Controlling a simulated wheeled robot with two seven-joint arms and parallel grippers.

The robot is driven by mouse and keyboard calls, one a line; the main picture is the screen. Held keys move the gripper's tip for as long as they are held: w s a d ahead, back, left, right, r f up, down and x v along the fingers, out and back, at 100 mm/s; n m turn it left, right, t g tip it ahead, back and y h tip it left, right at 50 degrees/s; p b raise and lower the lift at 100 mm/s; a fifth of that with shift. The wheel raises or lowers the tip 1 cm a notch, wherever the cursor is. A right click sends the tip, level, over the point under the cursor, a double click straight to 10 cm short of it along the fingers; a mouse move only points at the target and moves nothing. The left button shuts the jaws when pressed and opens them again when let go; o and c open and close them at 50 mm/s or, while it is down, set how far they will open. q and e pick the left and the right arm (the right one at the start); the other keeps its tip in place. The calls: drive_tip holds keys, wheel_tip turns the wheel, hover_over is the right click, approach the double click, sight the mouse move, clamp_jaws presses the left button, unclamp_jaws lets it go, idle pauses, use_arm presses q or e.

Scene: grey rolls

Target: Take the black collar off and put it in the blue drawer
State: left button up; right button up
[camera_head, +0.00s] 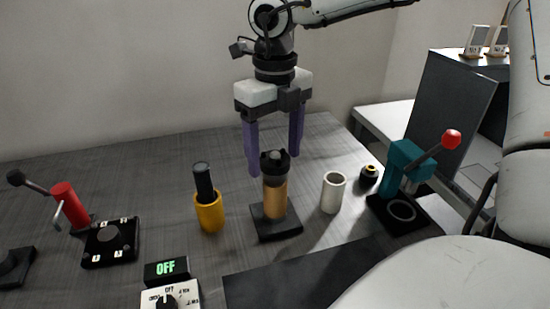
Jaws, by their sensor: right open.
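A black notched collar (274,164) sits on top of an upright tan cylinder (275,198), which stands on a black square base (276,226). My right gripper (275,163) points down over it with two purple fingers wide apart, one to each side of the collar in the picture. The gripper is open and empty. I cannot tell whether the fingers are level with the collar in depth. No blue drawer shows in this view. My left gripper is not in view.
A yellow cup with a black rod (209,214) stands left of the cylinder. A white tube (333,193), a small black-and-brass part (369,175) and a teal lever press (401,170) stand right.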

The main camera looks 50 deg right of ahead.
drive_tip(key=shift+c, duration=0.5)
drive_tip(key=shift+r, duration=0.1)
drive_tip(key=c, duration=1.3)
drive_tip(key=shift+w+r, duration=0.1)
drive_tip(key=shift+r, duration=0.15)
wheel_tip(320, 180, up, 9)
drive_tip(key=shift+f, duration=0.2)
drive_tip(key=shift+r, duration=0.45)
drive_tip(key=shift+f+b, duration=1.3)
drive_tip(key=shift+f, duration=0.85)
